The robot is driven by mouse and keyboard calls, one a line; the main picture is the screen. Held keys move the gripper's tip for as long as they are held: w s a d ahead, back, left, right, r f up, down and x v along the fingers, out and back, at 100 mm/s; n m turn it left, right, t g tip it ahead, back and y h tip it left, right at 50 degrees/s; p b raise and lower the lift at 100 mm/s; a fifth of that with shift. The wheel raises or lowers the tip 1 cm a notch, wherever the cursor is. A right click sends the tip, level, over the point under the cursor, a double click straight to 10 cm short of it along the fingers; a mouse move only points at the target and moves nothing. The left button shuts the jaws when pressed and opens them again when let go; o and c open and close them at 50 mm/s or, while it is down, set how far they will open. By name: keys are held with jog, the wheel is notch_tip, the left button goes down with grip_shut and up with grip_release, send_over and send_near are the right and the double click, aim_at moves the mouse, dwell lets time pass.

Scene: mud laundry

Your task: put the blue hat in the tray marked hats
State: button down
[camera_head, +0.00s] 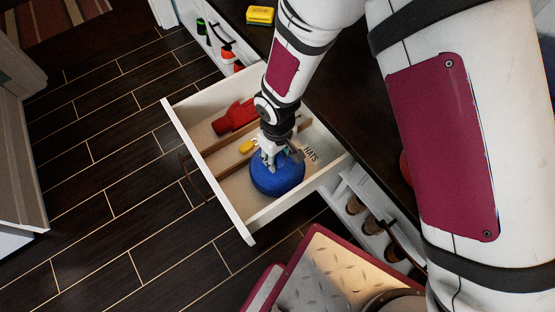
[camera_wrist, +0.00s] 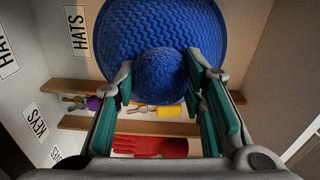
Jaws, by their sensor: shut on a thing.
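The blue hat (camera_head: 277,178) is a knitted hat with a round pompom, inside the open drawer, in the section nearest the bottom of the head view. My gripper (camera_head: 270,152) points down and is shut on the pompom. In the wrist view the hat (camera_wrist: 160,25) shows with the pompom between the fingers (camera_wrist: 163,75). The HATS label (camera_head: 311,155) is on the drawer's back wall beside the hat; the wrist view shows the label too (camera_wrist: 78,30). The tray marked hats (camera_head: 235,188) is this section, bounded by a wooden divider. Whether the hat touches its floor I cannot tell.
Beyond the divider (camera_head: 232,163) lie a yellow item (camera_head: 247,146) and, further on, a red glove (camera_head: 233,118). The wrist view shows a KEYS label (camera_wrist: 36,121). A red-edged metal plate (camera_head: 318,275) is below the drawer. A yellow box (camera_head: 260,15) sits on the dark counter.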

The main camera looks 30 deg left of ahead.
jog(key=shift+f+b, duration=0.3)
jog(key=shift+f, duration=0.95)
jog(key=shift+f, duration=0.15)
jog(key=c, duration=1)
grip_release()
jog(key=shift+c, duration=0.2)
notch_tip(320, 180, up, 11)
jog(key=p, duration=0.4)
jog(key=shift+r, duration=0.65)
